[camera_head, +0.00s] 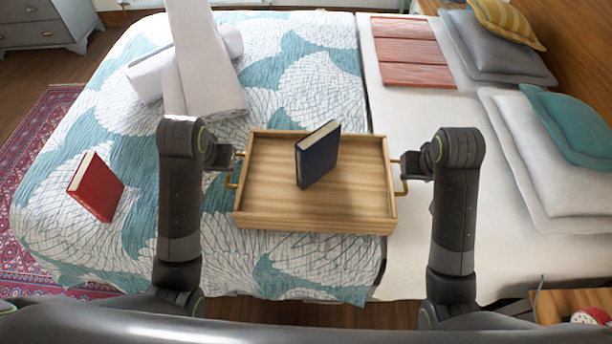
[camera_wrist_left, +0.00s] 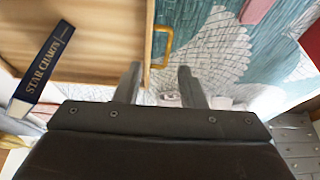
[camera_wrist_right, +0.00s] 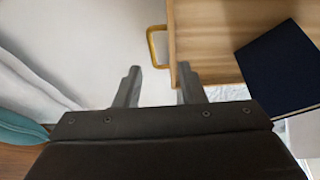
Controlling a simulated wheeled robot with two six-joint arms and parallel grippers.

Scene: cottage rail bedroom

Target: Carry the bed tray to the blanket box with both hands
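The wooden bed tray (camera_head: 350,208) is over the bed, with a dark blue book (camera_head: 317,158) standing in it. The book's spine reads "STAR CHARTS" in the left wrist view (camera_wrist_left: 45,63). The tray has a brass handle on each side. My left gripper (camera_head: 234,160) is open at the left handle (camera_wrist_left: 162,47), which shows just beyond the gap between the fingertips. My right gripper (camera_head: 405,166) is open at the right handle (camera_wrist_right: 154,46), also just beyond the fingertips. Neither gripper visibly grips a handle. I cannot make out the blanket box.
The bed has a teal-and-white quilt (camera_head: 310,85). A red book (camera_head: 95,187) lies at its left, and pale rolled or folded cloth (camera_head: 205,70) is behind the tray. A small wooden table (camera_head: 560,304) is at lower right.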

